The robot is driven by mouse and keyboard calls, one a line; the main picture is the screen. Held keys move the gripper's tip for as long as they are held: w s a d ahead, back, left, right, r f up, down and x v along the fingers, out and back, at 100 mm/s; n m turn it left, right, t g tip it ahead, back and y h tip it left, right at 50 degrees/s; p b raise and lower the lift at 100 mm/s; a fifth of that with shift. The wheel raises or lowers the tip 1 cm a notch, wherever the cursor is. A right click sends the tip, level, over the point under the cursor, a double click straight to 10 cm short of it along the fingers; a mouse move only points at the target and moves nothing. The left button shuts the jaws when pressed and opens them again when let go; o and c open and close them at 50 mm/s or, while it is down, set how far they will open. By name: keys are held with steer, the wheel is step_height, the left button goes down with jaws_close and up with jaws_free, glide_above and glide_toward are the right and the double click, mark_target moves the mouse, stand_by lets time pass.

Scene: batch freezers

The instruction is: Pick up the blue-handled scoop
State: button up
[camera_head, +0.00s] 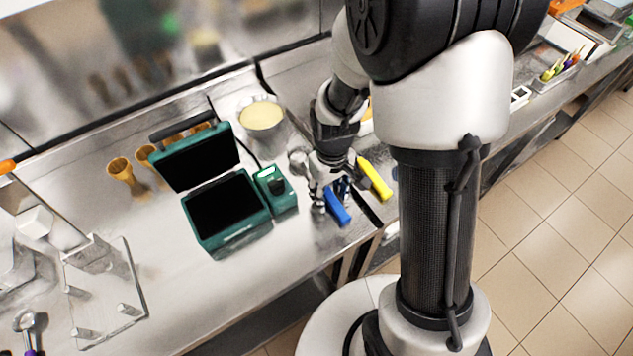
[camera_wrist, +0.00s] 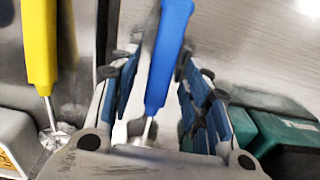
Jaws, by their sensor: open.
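The blue-handled scoop (camera_wrist: 168,55) lies on the steel counter, and in the wrist view its handle runs between the two fingers. My gripper (camera_wrist: 158,95) is open, with one blue-padded finger on each side of the handle. Its fingers look apart from the handle. In the head view the blue handle (camera_head: 337,206) sticks out toward the counter's front edge, just below my gripper (camera_head: 330,190).
A yellow-handled scoop (camera_head: 374,179) lies close to the right of the blue one. A green waffle iron (camera_head: 228,208) stands open to the left, beside a bowl of batter (camera_head: 261,117). Waffle cones (camera_head: 122,171) stand farther left. Bare counter (camera_head: 165,265) lies front left.

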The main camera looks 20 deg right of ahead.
steer(key=shift+c, duration=0.5)
jaws_close()
